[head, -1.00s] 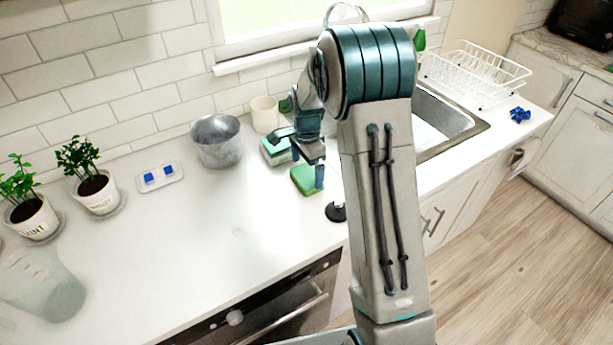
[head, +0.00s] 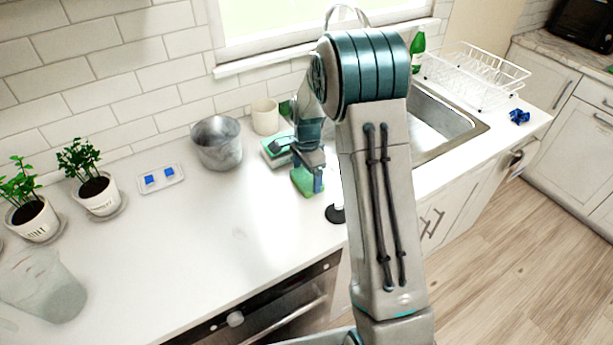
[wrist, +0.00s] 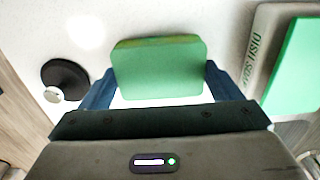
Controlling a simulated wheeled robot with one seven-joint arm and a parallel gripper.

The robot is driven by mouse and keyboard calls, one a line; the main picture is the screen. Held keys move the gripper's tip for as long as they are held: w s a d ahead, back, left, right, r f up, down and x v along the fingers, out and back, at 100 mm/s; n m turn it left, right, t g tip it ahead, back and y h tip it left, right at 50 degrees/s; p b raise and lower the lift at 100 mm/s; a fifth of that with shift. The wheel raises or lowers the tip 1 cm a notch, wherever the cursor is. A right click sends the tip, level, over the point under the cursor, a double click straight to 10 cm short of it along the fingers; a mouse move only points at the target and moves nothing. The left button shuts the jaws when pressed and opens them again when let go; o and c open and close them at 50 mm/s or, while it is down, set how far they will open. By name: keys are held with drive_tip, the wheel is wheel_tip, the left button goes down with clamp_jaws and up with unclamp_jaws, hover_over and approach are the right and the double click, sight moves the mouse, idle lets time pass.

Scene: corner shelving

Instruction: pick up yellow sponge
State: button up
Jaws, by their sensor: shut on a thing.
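The sponge (head: 299,178) has a green top and a thin yellow edge. It lies on the white counter just in front of the sponge holder. In the wrist view the sponge (wrist: 160,72) sits between the two blue fingers, its green face towards the camera. My gripper (head: 307,184) points down at it, its fingers on opposite sides. In the wrist view my gripper (wrist: 158,84) is shut on the sponge. In the head view the fingers hide part of the sponge.
A holder with another green block (wrist: 298,65) stands close to the right in the wrist view. A black round object (wrist: 65,78) is to the left. A metal pot (head: 218,145) and a cream cup (head: 265,117) stand behind. The counter's left middle is clear.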

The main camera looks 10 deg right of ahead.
sight(309, 176)
drive_tip(key=shift+r, duration=0.65)
drive_tip(key=r, duration=0.1)
drive_tip(key=r+b, duration=0.1)
drive_tip(key=shift+d+r, duration=0.25)
drive_tip(key=shift+r, duration=0.15)
drive_tip(key=s+d+r+b, duration=0.2)
drive_tip(key=d+r, duration=0.4)
drive_tip(key=d, duration=0.5)
drive_tip(key=shift+s+r+b, duration=0.3)
drive_tip(key=shift+r+b, duration=0.05)
drive_tip(key=shift+r, duration=0.05)
drive_tip(key=o, duration=0.3)
drive_tip(key=shift+c, duration=0.8)
drive_tip(key=shift+a, duration=0.1)
